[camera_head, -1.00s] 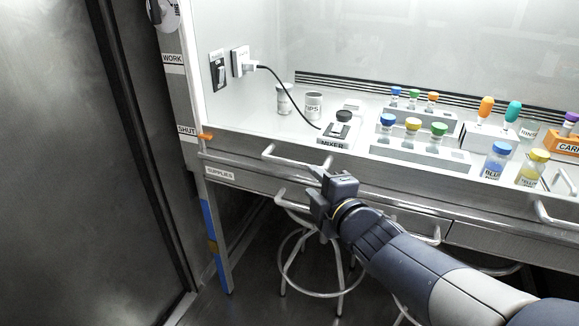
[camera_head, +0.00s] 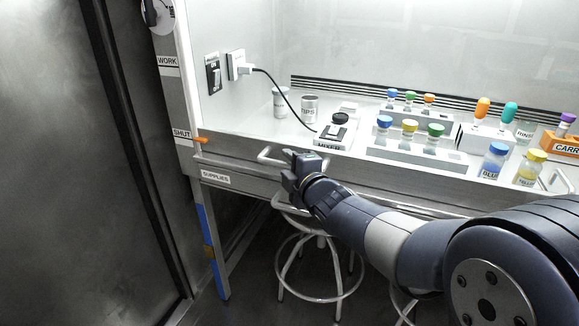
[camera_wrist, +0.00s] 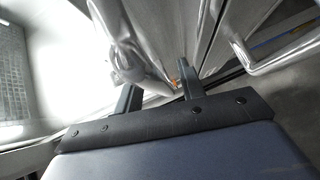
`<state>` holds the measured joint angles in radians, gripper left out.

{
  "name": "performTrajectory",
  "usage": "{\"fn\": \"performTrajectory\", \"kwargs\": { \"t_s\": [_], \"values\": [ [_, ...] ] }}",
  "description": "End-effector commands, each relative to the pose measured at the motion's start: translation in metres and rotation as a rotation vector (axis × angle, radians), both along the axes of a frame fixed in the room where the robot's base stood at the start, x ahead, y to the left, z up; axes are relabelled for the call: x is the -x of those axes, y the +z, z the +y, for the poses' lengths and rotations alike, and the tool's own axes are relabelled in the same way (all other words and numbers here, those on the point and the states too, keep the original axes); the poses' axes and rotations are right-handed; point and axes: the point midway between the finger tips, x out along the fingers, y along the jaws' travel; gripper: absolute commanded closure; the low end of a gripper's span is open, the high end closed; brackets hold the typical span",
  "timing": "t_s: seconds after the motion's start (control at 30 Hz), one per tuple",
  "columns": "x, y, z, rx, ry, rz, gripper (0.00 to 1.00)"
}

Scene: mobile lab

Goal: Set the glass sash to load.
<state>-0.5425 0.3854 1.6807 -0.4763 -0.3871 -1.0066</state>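The glass sash (camera_head: 330,60) is a clear front pane. Its lower rail carries a pale bar handle (camera_head: 268,156) at left and another at far right. An orange pointer (camera_head: 201,140) at the rail's left end sits level with the SHUT label (camera_head: 182,134). The WORK label (camera_head: 169,60) is higher; no LOAD label is in view. My gripper (camera_head: 292,165) is at the left handle and partly covers it. In the wrist view, my gripper (camera_wrist: 158,76) has its fingers apart, with a pale bar beside the left finger. I cannot tell whether they touch.
Behind the glass stand a mixer (camera_head: 333,132), several capped vials in racks, and an orange carrier (camera_head: 562,145). A drawer marked SUPPLIES (camera_head: 216,178) is below the rail. A stool (camera_head: 318,270) stands under the bench. A dark wall panel (camera_head: 50,170) is at left.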

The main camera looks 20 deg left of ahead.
Motion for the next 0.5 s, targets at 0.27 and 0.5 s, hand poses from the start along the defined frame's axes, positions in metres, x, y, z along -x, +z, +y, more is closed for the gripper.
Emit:
{"fn": "performTrajectory", "kwargs": {
  "t_s": [0.27,0.5],
  "values": [
    [-0.0001,0.0001,-0.0001,0.0,0.0,0.0,0.68],
    [0.0,0.0,-0.0003,-0.001,0.0,0.001,0.87]
  ]
}}
